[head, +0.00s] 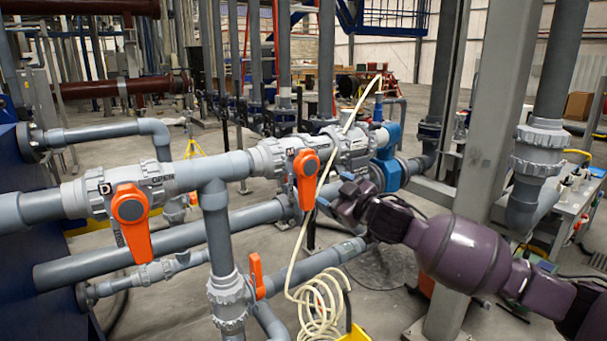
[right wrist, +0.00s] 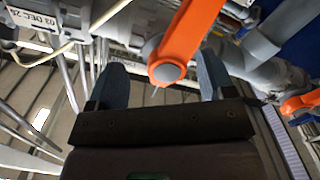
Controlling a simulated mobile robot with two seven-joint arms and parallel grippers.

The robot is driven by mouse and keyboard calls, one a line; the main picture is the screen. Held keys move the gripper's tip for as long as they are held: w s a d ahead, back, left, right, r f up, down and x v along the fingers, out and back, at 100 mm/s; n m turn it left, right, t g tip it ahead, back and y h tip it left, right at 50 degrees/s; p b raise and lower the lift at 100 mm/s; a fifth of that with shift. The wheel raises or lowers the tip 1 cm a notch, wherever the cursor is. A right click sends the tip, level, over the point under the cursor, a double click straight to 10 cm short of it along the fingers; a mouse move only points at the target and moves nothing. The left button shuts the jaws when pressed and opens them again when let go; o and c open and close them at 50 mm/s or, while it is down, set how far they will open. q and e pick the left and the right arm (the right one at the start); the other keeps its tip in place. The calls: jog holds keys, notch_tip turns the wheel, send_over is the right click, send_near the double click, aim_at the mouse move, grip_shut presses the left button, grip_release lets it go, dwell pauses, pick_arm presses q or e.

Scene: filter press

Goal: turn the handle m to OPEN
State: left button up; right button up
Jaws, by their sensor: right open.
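The orange handle m (head: 306,178) sits on the grey valve at the middle of the head view, beside a label with a letter M (head: 290,152). It hangs down from its round hub. In the right wrist view the orange handle (right wrist: 190,38) shows large, between and beyond the fingertips. My right gripper (head: 340,193) is just right of the handle in the head view. In the right wrist view its two blue-grey fingers (right wrist: 162,80) are apart with nothing held. I cannot tell whether a finger touches the handle. My left gripper is not in view.
A second orange handle (head: 132,212), marked D, hangs down at the left. A cream hose (head: 318,305) runs past handle m and coils below. A grey column (head: 490,150) stands behind my right arm.

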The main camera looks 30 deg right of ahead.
aim_at(309, 190)
jog(key=w+a+m, duration=0.1)
jog(key=w+m, duration=0.1)
jog(key=w+a+m+b, duration=0.1)
jog(key=w+m, duration=0.1)
jog(key=w+a+f+m+b, duration=0.1)
jog(key=w+m, duration=0.1)
jog(key=shift+w+a, duration=0.1)
jog(key=shift+a, duration=0.1)
jog(key=shift+w+f, duration=0.1)
jog(key=shift+w, duration=0.45)
